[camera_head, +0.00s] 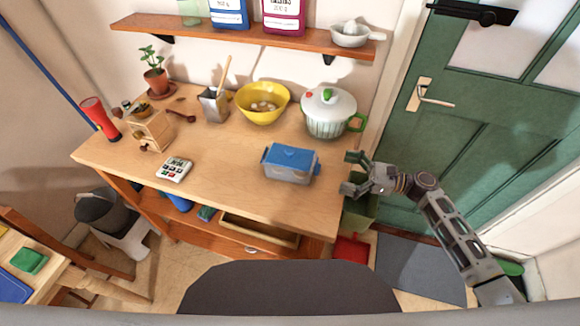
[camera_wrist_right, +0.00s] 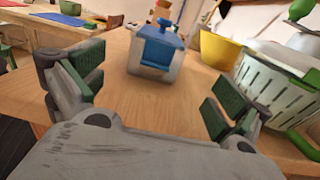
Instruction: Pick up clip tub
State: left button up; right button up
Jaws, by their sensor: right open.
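The clip tub (camera_head: 290,164) is a box with a blue lid and clear grey sides, standing upright on the wooden table near its front right part. In the right wrist view the tub (camera_wrist_right: 153,55) stands ahead, between and beyond the fingers. My right gripper (camera_head: 350,173) is open and empty at the right edge of the table, to the right of the tub and apart from it. Its two green-padded fingers show wide apart in the right wrist view (camera_wrist_right: 150,95). My left gripper is not in view.
A white and green pot (camera_head: 328,113) and a yellow bowl (camera_head: 262,103) stand behind the tub. A green door (camera_head: 480,130) is at the right. The table around the tub is clear.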

aim_at(317, 165)
jog(key=shift+w+a, duration=0.1)
jog(key=shift+a, duration=0.3)
jog(key=p+x, duration=0.1)
jog(key=x, duration=0.5)
jog(key=shift+a, duration=0.1)
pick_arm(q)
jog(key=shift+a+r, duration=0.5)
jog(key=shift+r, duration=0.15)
pick_arm(e)
jog(key=shift+w+a, duration=0.15)
jog(key=shift+a, duration=0.45)
jog(key=shift+p+x, duration=0.7)
jog(key=shift+x, duration=1.25)
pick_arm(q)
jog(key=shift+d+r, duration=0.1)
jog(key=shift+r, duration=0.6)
pick_arm(e)
jog(key=shift+w+a, duration=0.1)
jog(key=shift+a, duration=0.55)
jog(key=c, duration=0.8)
